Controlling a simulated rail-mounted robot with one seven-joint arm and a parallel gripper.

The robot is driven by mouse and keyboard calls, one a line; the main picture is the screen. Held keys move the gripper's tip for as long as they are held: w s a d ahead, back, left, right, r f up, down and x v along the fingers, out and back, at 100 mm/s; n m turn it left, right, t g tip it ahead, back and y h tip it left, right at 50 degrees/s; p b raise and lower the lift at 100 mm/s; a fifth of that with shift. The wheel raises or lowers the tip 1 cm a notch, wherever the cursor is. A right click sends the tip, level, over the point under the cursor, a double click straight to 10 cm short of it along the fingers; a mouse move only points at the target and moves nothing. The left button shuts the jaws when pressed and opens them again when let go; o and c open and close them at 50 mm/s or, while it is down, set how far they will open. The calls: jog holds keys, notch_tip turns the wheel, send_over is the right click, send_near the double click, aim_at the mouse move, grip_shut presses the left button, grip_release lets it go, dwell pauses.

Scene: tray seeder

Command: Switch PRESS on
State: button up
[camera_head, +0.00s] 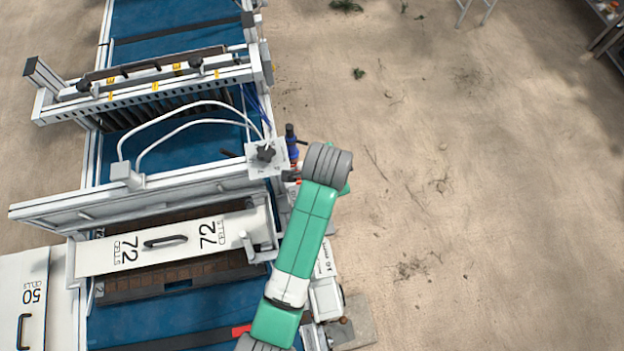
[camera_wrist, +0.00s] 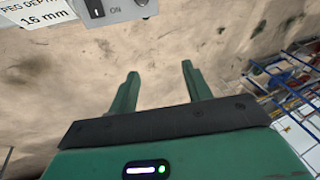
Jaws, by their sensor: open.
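In the wrist view, a grey control box (camera_wrist: 118,9) is cut off by the top edge, left of centre. It carries a black switch (camera_wrist: 95,8) and the word ON beside it. No PRESS label is readable, so I cannot tell whether this is the PRESS switch, nor its position. My gripper (camera_wrist: 160,72) is open and empty, its two green fingers wide apart, apart from the box and below it in the picture. In the head view, a pale box (camera_head: 325,298) stands beside the machine's right side; my green arm crosses there and the gripper cannot be made out.
A sign reading PEG DEPTH 16 mm (camera_wrist: 32,14) is left of the control box. The seeder's blue belt (camera_head: 180,318) carries a tray under a white 72 CELLS plate (camera_head: 185,236). A blue wire rack (camera_wrist: 290,95) is at the wrist view's right. Sandy ground (camera_head: 470,200) is mostly clear.

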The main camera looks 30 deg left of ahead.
jog(key=s+f+g, duration=0.1)
jog(key=s+f, duration=0.1)
jog(key=f, duration=0.4)
jog(key=s+f+m+g, duration=0.1)
jog(key=s+f, duration=0.2)
jog(key=f, duration=0.3)
jog(key=s+f+g+h+b, duration=0.1)
jog(key=s+f+g, duration=0.1)
jog(key=f, duration=0.4)
jog(key=shift+s+a+f, duration=0.15)
jog(key=shift+s, duration=0.2)
jog(key=shift+s+a+f, duration=0.15)
jog(key=shift+s, duration=0.2)
